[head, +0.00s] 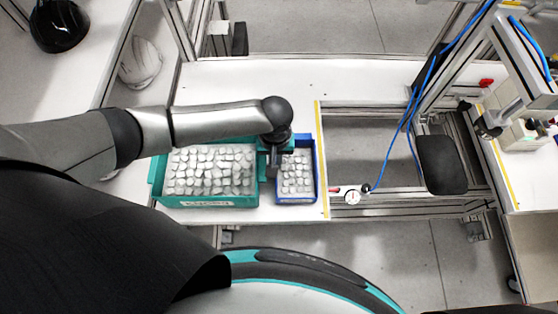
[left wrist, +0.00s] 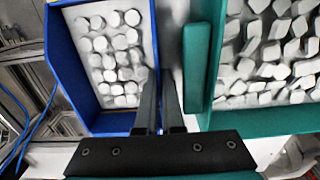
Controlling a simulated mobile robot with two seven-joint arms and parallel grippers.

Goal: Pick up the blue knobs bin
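The blue knobs bin (head: 314,170) stands on the white table, right of a teal bin, and holds several pale knobs. It also shows at the left of the left wrist view (left wrist: 61,56). My left gripper (head: 272,172) points down at the bin's left wall, in the narrow space beside the teal bin. In the left wrist view its two dark fingers (left wrist: 160,80) are close together, one on each side of the bin's near wall, and look shut on it. The exact contact is partly hidden by the fingers. My right gripper is not in view.
The teal bin (head: 208,201), full of larger pale pieces, stands close on the left. A yellow strip (head: 321,160) and a metal frame with an opening lie to the right, with a blue cable (head: 394,140) and a small gauge (head: 352,197). Helmet shells (head: 139,63) are at upper left.

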